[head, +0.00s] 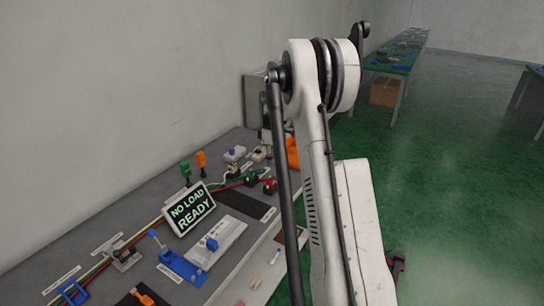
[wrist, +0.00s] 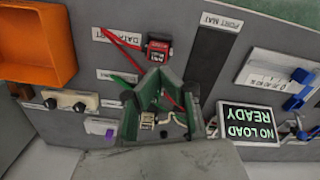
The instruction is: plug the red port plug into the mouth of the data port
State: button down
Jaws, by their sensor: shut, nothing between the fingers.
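In the wrist view a small red and black block (wrist: 158,48) sits at the back beside the DATA PORT label (wrist: 118,38), with a red line running to it. It looks like the red plug and the data port together, but I cannot tell where one ends or how deep the plug sits. In the head view a red piece (head: 270,185) shows beside a green one. My gripper (wrist: 158,73) has green fingers that meet at the tips, empty, just in front of the red block; I cannot tell whether they touch it.
The dark PORT MAT (wrist: 207,60) is bare. An orange bin (wrist: 38,42) stands at the left of the wrist view. The NO LOAD READY screen (head: 190,209), a blue-knobbed slider panel (head: 228,235) and a blue fixture (head: 182,268) crowd the bench.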

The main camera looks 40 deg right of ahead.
aim_at(271, 179)
jog(key=shift+m+p, duration=0.35)
jog(key=shift+m, duration=0.45)
jog(key=shift+s+f+m, duration=0.1)
jog(key=shift+f+m, duration=0.15)
jog(key=shift+m, duration=0.05)
jog(key=shift+f+b, duration=1.05)
jog(key=shift+f, duration=1.85)
notch_tip(271, 179, up, 15)
jog(key=shift+p, duration=0.3)
